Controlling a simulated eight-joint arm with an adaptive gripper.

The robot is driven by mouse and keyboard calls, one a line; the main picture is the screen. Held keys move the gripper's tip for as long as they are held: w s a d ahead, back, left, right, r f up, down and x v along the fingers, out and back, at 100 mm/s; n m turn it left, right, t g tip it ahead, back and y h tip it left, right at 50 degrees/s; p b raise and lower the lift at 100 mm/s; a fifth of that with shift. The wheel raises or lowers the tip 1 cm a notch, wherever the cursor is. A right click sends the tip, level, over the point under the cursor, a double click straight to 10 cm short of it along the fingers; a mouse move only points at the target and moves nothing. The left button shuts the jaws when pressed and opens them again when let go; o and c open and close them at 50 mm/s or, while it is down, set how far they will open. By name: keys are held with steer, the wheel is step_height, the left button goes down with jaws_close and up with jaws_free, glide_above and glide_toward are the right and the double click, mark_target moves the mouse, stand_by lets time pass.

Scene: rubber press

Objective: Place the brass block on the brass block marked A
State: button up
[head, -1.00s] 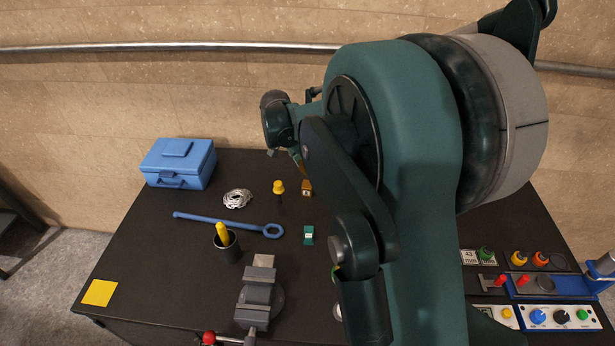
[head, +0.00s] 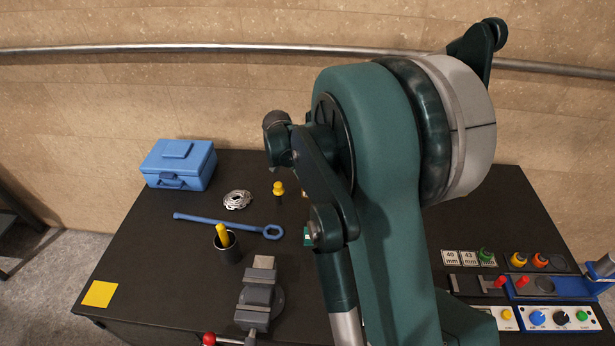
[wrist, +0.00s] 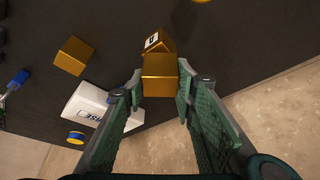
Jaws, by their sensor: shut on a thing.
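In the wrist view my gripper (wrist: 160,88) is shut on a plain brass block (wrist: 160,76) at its fingertips. Just beyond it, a brass block with a white letter label (wrist: 153,40) stands on the dark table, partly covered by the held block. The letter is too small to read surely. I cannot tell whether the two blocks touch. Another brass block (wrist: 75,55) stands apart to the left, with no label visible. In the head view my arm hides the gripper and most of the blocks; only a sliver of brass shows beside it.
In the wrist view a white lettered container (wrist: 92,105) and a yellow-and-blue round item (wrist: 76,137) lie left of my fingers, near the table edge. In the head view a blue wrench (head: 225,223), vise (head: 257,295) and blue toolbox (head: 180,164) occupy the left side.

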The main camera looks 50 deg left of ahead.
steer(key=shift+f, duration=0.35)
steer(key=shift+f, duration=0.15)
steer(key=o, duration=1.1)
steer(key=shift+v, duration=6.15)
